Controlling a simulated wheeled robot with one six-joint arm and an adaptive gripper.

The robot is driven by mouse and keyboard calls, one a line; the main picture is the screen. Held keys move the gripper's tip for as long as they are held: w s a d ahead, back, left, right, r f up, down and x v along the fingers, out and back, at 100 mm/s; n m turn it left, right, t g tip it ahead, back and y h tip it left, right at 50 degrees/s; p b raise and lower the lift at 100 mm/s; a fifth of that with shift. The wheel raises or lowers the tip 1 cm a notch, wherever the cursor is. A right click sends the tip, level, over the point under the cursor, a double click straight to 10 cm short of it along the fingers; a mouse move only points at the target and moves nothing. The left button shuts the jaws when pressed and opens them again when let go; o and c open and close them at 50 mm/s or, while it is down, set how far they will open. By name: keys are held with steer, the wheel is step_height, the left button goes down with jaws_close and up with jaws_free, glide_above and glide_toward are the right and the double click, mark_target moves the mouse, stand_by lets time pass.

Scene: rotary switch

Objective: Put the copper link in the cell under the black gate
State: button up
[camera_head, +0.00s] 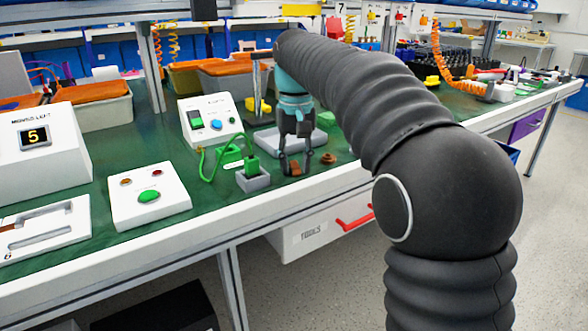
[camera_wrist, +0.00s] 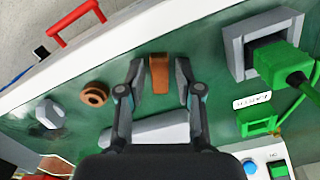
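A small copper-brown block, which looks like the copper link (camera_head: 295,169), lies on the green bench top near its front edge. In the wrist view the copper link (camera_wrist: 160,74) shows between the two fingers, with a narrow green gap on each side. My gripper (camera_head: 296,170) points down over it with its fingers apart; it also shows in the wrist view (camera_wrist: 160,82). I cannot make out contact with the link. I cannot identify a cell under a black gate with certainty in either view.
A grey socket block (camera_head: 254,181) with a green plug (camera_head: 251,165) stands close left of my gripper. White panels with a green button (camera_head: 149,195) and a copper strip (camera_head: 28,226) are farther left.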

jaws_close()
steer(key=shift+r, duration=0.1)
